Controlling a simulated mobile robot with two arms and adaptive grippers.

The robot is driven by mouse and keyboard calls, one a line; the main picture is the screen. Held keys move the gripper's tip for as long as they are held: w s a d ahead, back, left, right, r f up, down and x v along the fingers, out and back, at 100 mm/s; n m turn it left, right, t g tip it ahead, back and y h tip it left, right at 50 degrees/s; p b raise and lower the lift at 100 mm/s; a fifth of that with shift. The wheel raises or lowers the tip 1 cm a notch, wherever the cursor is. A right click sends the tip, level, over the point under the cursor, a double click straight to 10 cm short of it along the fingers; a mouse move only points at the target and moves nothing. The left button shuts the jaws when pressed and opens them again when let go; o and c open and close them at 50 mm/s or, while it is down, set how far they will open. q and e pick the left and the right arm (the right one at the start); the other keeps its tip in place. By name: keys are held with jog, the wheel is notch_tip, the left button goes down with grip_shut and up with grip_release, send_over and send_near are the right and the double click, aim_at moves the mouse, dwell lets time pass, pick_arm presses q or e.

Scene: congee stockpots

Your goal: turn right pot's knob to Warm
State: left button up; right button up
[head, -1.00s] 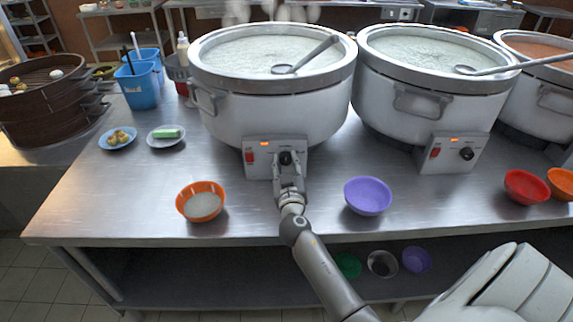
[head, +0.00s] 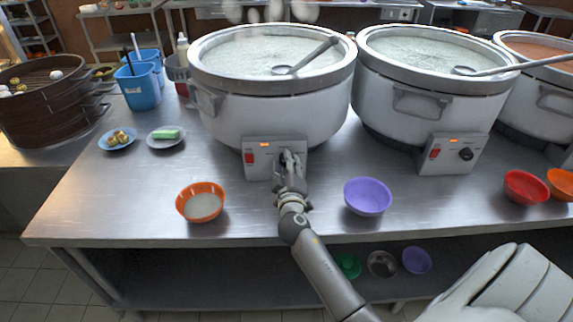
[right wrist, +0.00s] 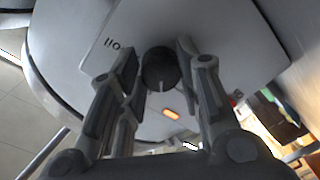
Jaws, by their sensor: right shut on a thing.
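Several white stockpots stand in a row on the steel table. The nearest one, the left pot (head: 270,105), has a control box (head: 258,160) with a red switch, a small orange light and a dark knob. My right gripper (head: 289,160) is at this box, and its fingers mostly hide the knob in the head view. In the right wrist view the dark knob (right wrist: 160,68) sits between the two fingers (right wrist: 159,62), which are shut on it. A pale pointer line shows on the knob. The pot to its right (head: 425,105) has its own box and black knob (head: 466,154), untouched. My left gripper is not in view.
An orange bowl (head: 201,203) stands left of my right arm and a purple bowl (head: 368,197) right of it. Red bowls (head: 526,187) are at the far right. Blue bins (head: 138,88) and a steamer (head: 45,100) stand at the left. More bowls are on the lower shelf.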

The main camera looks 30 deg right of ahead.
jog(key=n+p, duration=0.1)
jog(key=n, duration=0.4)
jog(key=shift+n, duration=0.3)
dwell(0.4)
jog(key=o, duration=1)
jog(key=v, duration=1.2)
jog(key=shift+a+r, duration=0.1)
jog(key=shift+a, duration=0.1)
